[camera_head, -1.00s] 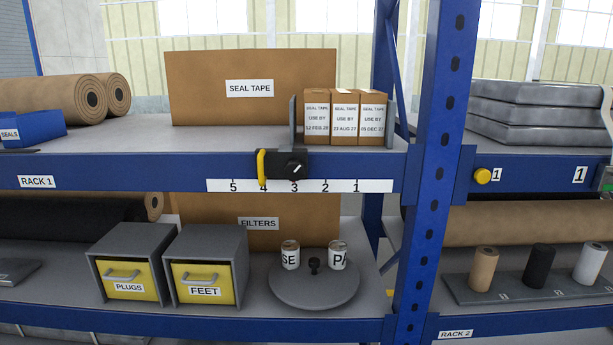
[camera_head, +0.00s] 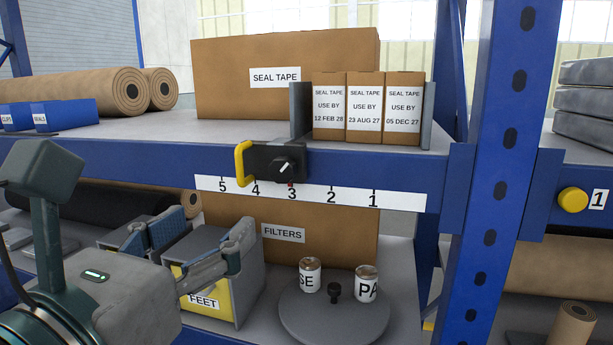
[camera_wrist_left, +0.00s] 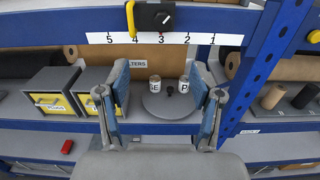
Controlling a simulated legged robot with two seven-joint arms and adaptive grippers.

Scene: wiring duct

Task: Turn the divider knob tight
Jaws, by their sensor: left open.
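The divider knob (camera_head: 287,167) is black with a white pointer line slanting to the upper right. It sits on a black clamp block with a yellow handle (camera_head: 243,165), on the front of the upper blue shelf beam. The block stands above the 3 and 4 on the white number scale (camera_head: 330,197). The grey divider plate (camera_head: 297,112) rises behind it, left of the seal tape boxes (camera_head: 347,108). My left gripper (camera_head: 215,220) is open and empty, below and left of the knob, before the drawers. The knob also shows at the top of the left wrist view (camera_wrist_left: 166,18), beyond the fingers.
Below are a yellow-fronted FEET drawer (camera_head: 204,300) and a round turntable (camera_head: 333,315) with two cans and a small black knob. A blue upright post (camera_head: 500,170) stands to the right. The space before the knob is clear.

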